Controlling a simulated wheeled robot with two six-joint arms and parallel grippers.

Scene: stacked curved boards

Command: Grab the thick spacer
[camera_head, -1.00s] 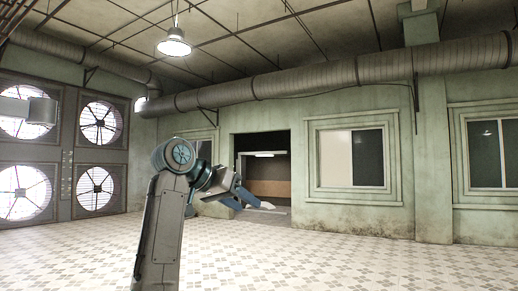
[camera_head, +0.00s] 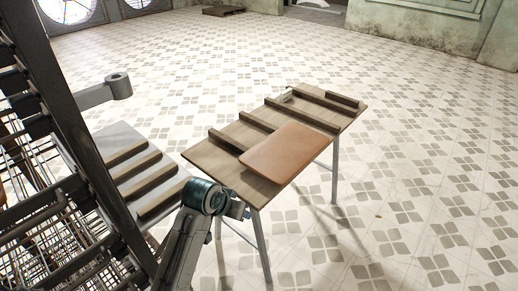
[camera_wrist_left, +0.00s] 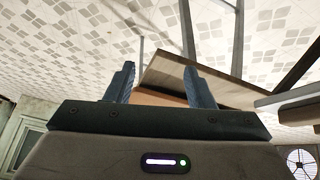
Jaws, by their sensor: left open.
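A wooden table (camera_head: 205,155) stands mid-view in the head view. A tan, round-cornered board (camera_head: 290,152) lies at its near edge. Wooden strips lie on the table: one by the board's left end (camera_head: 227,140), one behind it (camera_head: 257,121), a long one at the right (camera_head: 301,114), a short one at the far right (camera_head: 341,99). I cannot tell which is the thick spacer. My left gripper (camera_head: 238,210) is low beside the table's near left corner, mostly hidden by my arm. In the left wrist view it (camera_wrist_left: 157,82) is open and empty, with the brown tabletop (camera_wrist_left: 205,82) beyond its fingers.
A grey surface with several wooden strips (camera_head: 139,170) stands left of the table. A dark metal frame and wire rack (camera_head: 60,215) fill the left side. The table's thin legs (camera_head: 334,170) reach the tiled floor. The floor right of the table is clear.

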